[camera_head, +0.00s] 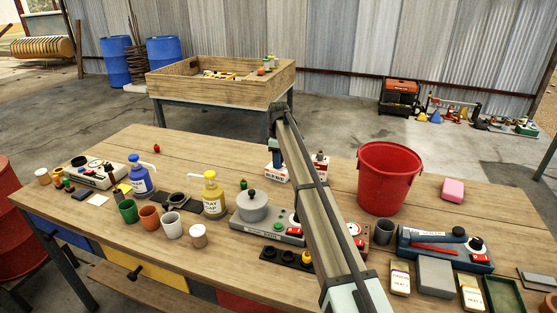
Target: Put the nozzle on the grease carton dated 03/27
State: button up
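A white and red box (276,171) stands near the table's middle, partly behind my arm. Another red and white box (320,167) with a small dark top stands just right of my arm. I cannot tell which carton is dated 03/27, nor pick out the nozzle. My gripper (275,150) points down just above the white and red box; its fingers are too small and hidden to read.
A red bucket (388,177) stands right of my arm. A grey pot (253,206) sits on a device left of it. Yellow (213,194) and blue (141,176) pump bottles and several cups stand at the left. A pink block (453,190) lies far right. The back-left tabletop is mostly clear.

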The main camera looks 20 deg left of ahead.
jog(key=shift+o, duration=1.4)
notch_tip(320, 180, up, 12)
jog(key=shift+r, duration=0.15)
